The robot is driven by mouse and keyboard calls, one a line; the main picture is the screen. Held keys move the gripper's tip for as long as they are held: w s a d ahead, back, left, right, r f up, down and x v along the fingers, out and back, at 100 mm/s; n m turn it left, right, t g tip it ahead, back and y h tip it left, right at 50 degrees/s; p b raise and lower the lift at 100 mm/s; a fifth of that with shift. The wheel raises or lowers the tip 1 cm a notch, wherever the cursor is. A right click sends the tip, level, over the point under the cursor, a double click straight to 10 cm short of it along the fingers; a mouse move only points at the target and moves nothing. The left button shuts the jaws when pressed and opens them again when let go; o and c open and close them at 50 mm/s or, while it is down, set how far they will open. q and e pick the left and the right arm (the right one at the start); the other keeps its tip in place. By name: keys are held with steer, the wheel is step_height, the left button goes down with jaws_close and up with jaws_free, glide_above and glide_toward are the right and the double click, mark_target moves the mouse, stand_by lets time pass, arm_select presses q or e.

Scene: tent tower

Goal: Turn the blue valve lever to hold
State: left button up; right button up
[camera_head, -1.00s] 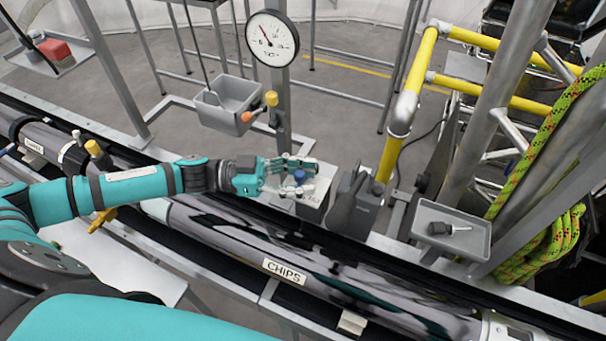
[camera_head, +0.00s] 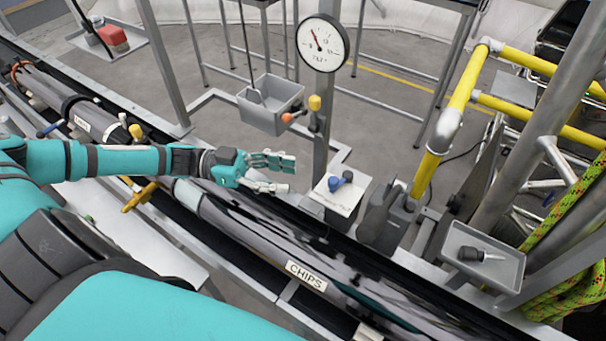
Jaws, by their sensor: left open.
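The blue valve lever (camera_head: 335,183) sits on top of a small light-coloured box (camera_head: 350,205), just behind the dark pipe marked CHIPS (camera_head: 306,275). A dark knob stands beside the blue part. My left gripper (camera_head: 290,174) is open and empty, its fingers pointing right toward the lever. A gap shows between the fingertips and the lever. Any marking for hold on the box is too small to read. My right gripper is not in view.
A dial gauge (camera_head: 322,43) stands on a post behind the lever, with a grey bin (camera_head: 270,104) beside it. A dark grey bracket (camera_head: 385,218) stands right of the box. Further right are a yellow rail (camera_head: 457,105) and a grey tray (camera_head: 484,258) holding a screwdriver-like tool.

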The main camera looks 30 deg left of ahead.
arm_select(q)
steer(key=shift+s+a, duration=0.15)
steer(key=shift+a, duration=0.25)
